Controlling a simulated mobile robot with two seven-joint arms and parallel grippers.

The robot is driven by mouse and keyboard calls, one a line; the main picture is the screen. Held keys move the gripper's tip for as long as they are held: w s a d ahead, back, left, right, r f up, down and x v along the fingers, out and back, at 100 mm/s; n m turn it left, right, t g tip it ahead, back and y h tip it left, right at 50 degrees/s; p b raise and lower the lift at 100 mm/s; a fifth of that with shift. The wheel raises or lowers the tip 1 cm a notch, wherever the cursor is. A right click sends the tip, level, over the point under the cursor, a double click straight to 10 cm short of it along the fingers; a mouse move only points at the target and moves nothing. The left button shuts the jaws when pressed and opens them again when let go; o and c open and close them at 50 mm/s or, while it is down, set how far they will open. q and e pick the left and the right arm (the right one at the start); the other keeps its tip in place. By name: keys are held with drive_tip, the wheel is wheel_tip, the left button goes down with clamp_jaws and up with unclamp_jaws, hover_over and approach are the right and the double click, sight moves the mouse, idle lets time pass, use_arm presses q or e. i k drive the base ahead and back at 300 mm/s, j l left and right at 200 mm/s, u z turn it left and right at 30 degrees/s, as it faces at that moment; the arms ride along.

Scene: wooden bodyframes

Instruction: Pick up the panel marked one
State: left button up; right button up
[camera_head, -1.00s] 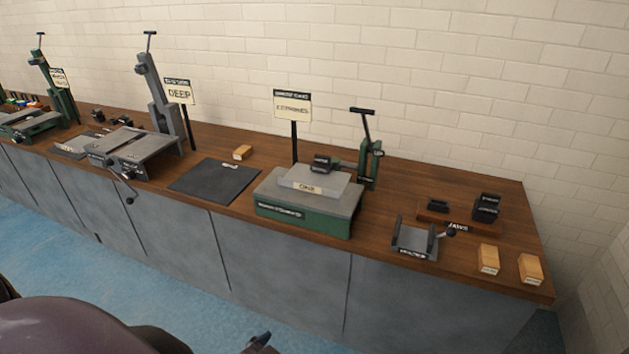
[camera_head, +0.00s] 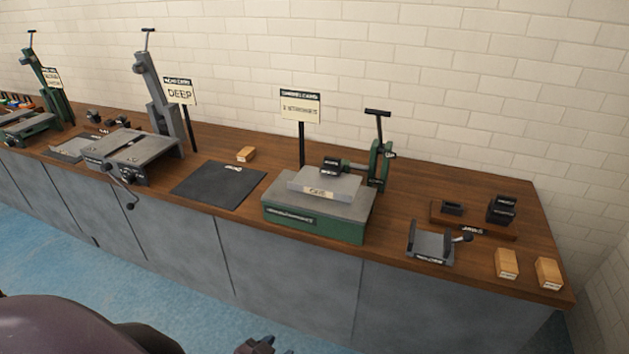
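The panel marked one (camera_head: 322,184) is a flat grey plate with a pale label on its front edge. It lies on the grey top of a green press base (camera_head: 317,229) on the wooden bench. A black block (camera_head: 331,165) sits on or just above the panel, at the end of the press's horizontal arm. A small dark part at the bottom edge (camera_head: 258,345) looks like the tip of one of my grippers, far below and in front of the bench. I cannot tell which gripper it is or whether it is open. Neither gripper touches the panel.
A dark mat (camera_head: 218,185) lies left of the press, with a wooden block (camera_head: 246,154) behind it. A grey machine (camera_head: 134,150) stands further left. A small fixture (camera_head: 431,246), jaw blocks (camera_head: 502,209) and two wooden blocks (camera_head: 507,263) are at the right.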

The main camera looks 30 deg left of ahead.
sight(343, 187)
drive_tip(key=j, duration=0.7)
drive_tip(key=i+j+u, duration=0.1)
drive_tip(key=j, duration=0.55)
drive_tip(key=i+j, duration=0.1)
drive_tip(key=j, duration=0.6)
drive_tip(key=i+j, duration=0.1)
drive_tip(key=j, duration=0.6)
drive_tip(key=i+j+u, duration=0.1)
drive_tip(key=j, duration=0.55)
